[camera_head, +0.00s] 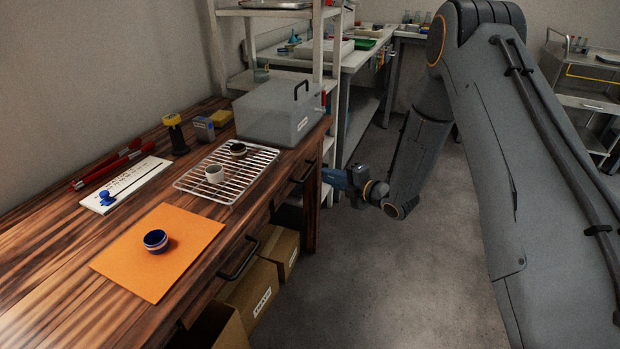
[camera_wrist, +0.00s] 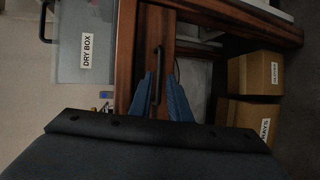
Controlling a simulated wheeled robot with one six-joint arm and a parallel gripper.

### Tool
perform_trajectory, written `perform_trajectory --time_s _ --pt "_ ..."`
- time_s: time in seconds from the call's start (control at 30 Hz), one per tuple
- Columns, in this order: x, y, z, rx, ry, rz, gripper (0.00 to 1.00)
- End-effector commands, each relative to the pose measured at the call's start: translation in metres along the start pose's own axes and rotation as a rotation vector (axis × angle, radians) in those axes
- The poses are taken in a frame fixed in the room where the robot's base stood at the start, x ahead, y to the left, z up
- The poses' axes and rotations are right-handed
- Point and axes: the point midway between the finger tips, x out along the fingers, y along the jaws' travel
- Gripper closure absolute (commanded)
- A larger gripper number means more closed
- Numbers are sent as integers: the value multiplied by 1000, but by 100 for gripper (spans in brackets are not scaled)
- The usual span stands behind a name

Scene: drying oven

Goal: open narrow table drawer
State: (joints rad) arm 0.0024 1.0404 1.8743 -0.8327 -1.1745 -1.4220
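The wooden table (camera_head: 60,240) has a narrow drawer at its far end, with a dark bar handle (camera_head: 303,172). In the wrist view, the narrow drawer's front (camera_wrist: 152,30) is brown wood and appears closed. Its handle (camera_wrist: 157,62) runs lengthwise between my two blue fingers. My gripper (camera_head: 326,177) is at the table's far front corner, level with the drawer. It also shows in the wrist view (camera_wrist: 160,78), with its fingers apart on either side of the handle. I cannot tell whether either finger touches it.
A wider drawer with a dark handle (camera_head: 238,260) is nearer. Cardboard boxes (camera_head: 277,250) stand under the table. A grey dry box (camera_head: 275,112), a wire rack (camera_head: 190,182) and an orange mat (camera_head: 130,270) are on top. The floor (camera_head: 380,290) in front is clear.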

Motion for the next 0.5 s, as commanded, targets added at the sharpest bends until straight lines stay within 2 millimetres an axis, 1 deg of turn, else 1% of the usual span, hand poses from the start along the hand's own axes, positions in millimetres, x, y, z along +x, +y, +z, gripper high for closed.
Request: perform_trajectory --time_s 0.03,0.07,0.17,0.27,0.5 --pt "4 -5 -4 -24 19 23 83" --pt "5 -6 -6 -38 27 35 83" --pt "10 -6 -10 -61 43 58 83" --pt "19 -5 -12 -67 47 63 83" --pt "56 -3 -13 -65 46 62 83"
